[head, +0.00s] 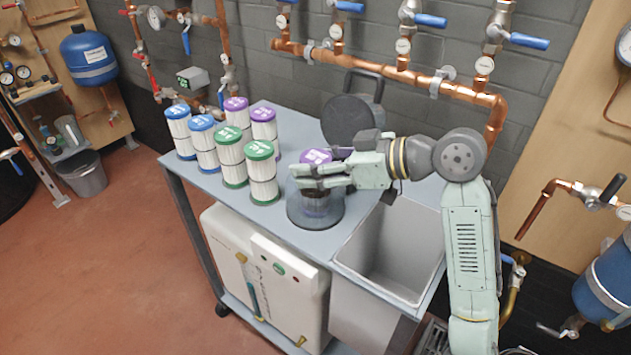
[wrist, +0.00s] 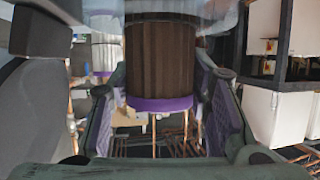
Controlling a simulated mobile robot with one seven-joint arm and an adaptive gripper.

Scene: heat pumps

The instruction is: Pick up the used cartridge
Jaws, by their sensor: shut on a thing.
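The used cartridge, with a purple cap (head: 316,156), stands upright at the clear round housing (head: 316,212) on the cart top. In the wrist view its dark brown pleated body (wrist: 160,58) shows between my fingers, with the purple rim below it in the picture. My gripper (head: 310,178) reaches in from the right and is shut around the cartridge just under the cap. The cartridge's lower end appears to be still inside the housing bowl; how deep I cannot tell.
Clean white cartridges with blue (head: 202,123), green (head: 259,150) and purple (head: 263,115) caps stand left on the cart (head: 226,190). A dark round lid with a handle (head: 347,118) is behind. An open grey bin (head: 402,255) is at the right. Copper pipes (head: 400,66) line the wall.

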